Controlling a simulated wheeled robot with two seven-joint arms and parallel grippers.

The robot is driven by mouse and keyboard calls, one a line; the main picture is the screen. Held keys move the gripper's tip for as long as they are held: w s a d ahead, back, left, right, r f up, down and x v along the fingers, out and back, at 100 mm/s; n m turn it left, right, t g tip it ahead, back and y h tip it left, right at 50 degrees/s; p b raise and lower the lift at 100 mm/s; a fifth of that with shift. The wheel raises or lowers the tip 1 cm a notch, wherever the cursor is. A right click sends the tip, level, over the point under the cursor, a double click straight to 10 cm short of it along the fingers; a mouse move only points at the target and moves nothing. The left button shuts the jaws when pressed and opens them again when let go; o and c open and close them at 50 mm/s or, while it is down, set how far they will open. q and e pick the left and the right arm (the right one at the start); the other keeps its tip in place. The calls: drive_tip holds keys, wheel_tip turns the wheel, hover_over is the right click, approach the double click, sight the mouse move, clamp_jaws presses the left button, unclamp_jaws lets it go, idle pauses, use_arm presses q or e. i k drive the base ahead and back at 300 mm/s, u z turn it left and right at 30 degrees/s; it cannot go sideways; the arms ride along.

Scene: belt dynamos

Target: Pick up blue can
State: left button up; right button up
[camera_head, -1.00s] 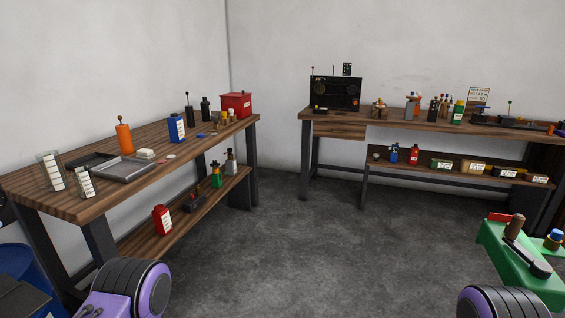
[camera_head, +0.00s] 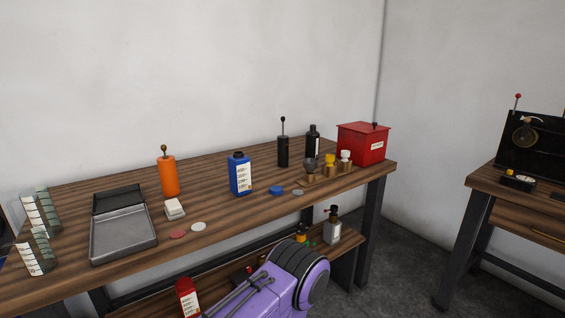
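The blue can (camera_head: 240,174) stands upright on the wooden workbench, near its middle. It has a dark cap and a white label with markings on its front. Nothing covers it, and neither gripper touches it. A purple and black link of my own arm shows at the bottom of the view, in front of the bench. The fingers of both my grippers are out of view.
On the workbench (camera_head: 120,284) stand an orange cylinder (camera_head: 168,177), a grey tray (camera_head: 122,240), glass jars (camera_head: 32,255), a red box (camera_head: 362,146) and black bottles (camera_head: 313,142). Flat discs (camera_head: 198,227) lie in front. A lower shelf holds a red can (camera_head: 187,298). Floor shows at right.

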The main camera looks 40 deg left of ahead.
sight(239, 164)
drive_tip(key=i, duration=1.35)
drive_tip(key=u, duration=1.8)
